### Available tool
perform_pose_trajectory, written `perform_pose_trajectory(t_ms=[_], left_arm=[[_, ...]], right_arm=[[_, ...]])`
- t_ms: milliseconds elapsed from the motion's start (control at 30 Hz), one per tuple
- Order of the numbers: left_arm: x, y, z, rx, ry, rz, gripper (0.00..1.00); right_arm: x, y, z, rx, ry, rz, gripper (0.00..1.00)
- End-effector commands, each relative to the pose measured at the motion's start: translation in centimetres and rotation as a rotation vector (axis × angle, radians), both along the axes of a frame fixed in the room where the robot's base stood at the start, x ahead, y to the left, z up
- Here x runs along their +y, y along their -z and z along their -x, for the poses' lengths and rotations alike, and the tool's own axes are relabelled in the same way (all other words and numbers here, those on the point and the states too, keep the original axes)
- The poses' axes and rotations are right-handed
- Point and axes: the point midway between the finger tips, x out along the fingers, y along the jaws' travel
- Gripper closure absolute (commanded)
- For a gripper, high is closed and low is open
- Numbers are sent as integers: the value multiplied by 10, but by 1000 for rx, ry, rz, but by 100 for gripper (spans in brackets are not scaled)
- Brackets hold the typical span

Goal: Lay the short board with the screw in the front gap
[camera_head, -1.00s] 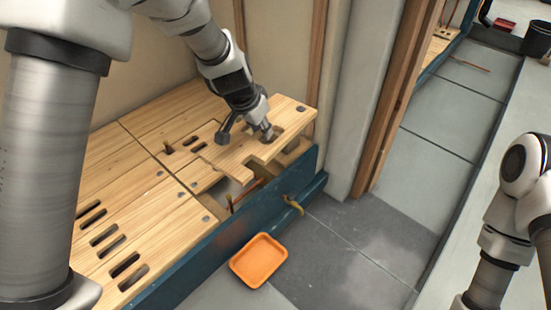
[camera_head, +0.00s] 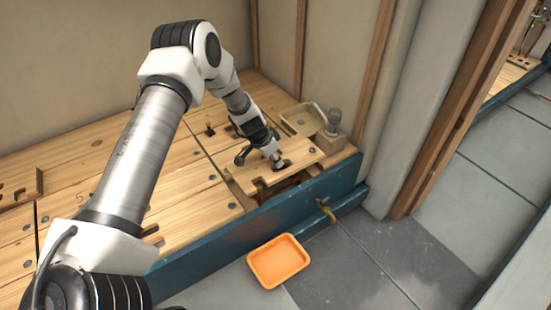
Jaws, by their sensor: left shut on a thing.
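A short light-wood board (camera_head: 297,165) with a cut-out lies at the front right of the wooden deck, over the front edge. A dark round screw head (camera_head: 311,150) shows near its right end. My left gripper (camera_head: 271,156) reaches down from the back left and is shut on the board. The front gap (camera_head: 264,190) shows as a dark opening beneath and beside the board, behind the blue front beam. The board covers much of the gap; I cannot tell whether it rests flush or is held slightly above. My right gripper is out of view.
The slotted wooden deck (camera_head: 190,215) spreads left. A blue beam (camera_head: 235,237) edges its front. A wooden tray and a metal fitting (camera_head: 335,121) stand behind the board. An orange tray (camera_head: 279,262) lies on the tiled floor. A wall post bounds the right.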

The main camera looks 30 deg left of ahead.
Motion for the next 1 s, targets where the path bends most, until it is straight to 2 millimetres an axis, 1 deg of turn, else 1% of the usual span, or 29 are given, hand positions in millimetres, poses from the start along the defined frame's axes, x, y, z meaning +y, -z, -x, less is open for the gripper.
perform_pose_trajectory(t_ms=[33,433,467,500,700,1000], left_arm=[[0,8,0,-1,0,0,100],[0,39,0,-1,0,0,100],[0,34,-1,-1,0,0,100],[0,34,-1,-1,0,0,100],[0,35,1,-2,-4,0,100],[0,34,2,-1,-4,0,100]], right_arm=[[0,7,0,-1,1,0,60],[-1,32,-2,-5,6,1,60],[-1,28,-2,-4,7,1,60],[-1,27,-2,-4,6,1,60],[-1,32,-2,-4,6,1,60],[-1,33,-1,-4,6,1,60]])
